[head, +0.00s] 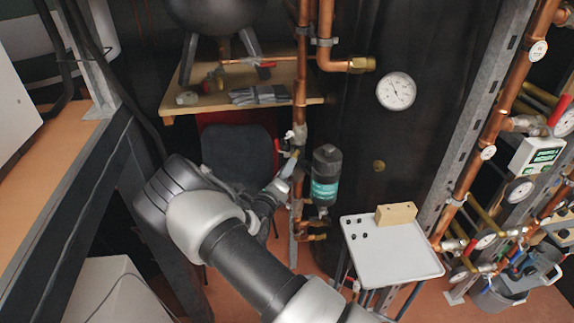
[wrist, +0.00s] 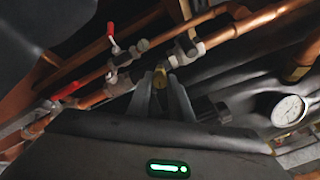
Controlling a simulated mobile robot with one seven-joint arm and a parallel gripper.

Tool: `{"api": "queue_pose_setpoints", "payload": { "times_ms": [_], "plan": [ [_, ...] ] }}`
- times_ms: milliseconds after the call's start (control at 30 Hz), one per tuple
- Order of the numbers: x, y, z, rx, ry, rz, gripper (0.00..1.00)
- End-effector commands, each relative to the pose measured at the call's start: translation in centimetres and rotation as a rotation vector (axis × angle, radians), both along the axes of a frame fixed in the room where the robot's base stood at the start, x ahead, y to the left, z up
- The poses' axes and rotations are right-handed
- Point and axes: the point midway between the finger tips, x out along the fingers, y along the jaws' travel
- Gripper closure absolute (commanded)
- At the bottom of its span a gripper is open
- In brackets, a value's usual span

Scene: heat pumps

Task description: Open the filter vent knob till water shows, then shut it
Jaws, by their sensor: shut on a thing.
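The filter (head: 326,178) is a dark cylinder with a teal label, upright beside the copper pipe in the head view. My gripper (head: 291,163) is just left of it, by the pipe, with its fingers pointing up. In the wrist view my gripper (wrist: 160,84) is shut on a small brass knob (wrist: 160,77), which shows between the two fingertips. The fingers hide part of the knob, so I cannot tell how far it is turned. In the head view the knob is too small to make out. I see no water at it.
A white tray (head: 376,262) with a wooden block (head: 396,213) stands at the right of the filter. A shelf (head: 190,106) holds gloves behind my arm. A pressure gauge (head: 396,91) is on the dark tank. Red-handled valves (wrist: 113,37) and pipes lie close around the fingers.

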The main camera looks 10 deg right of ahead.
Motion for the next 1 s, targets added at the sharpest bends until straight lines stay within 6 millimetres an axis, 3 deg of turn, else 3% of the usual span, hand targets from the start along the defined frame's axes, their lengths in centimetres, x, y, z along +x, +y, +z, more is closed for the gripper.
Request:
{"api": "queue_pose_setpoints", "payload": {
  "times_ms": [600,1000],
  "plan": [
    [-0.08,0.06,-0.16,-0.469,0.273,0.001,1.0],
    [-0.07,0.06,-0.28,-0.612,0.357,0.001,1.0]
  ]
}}
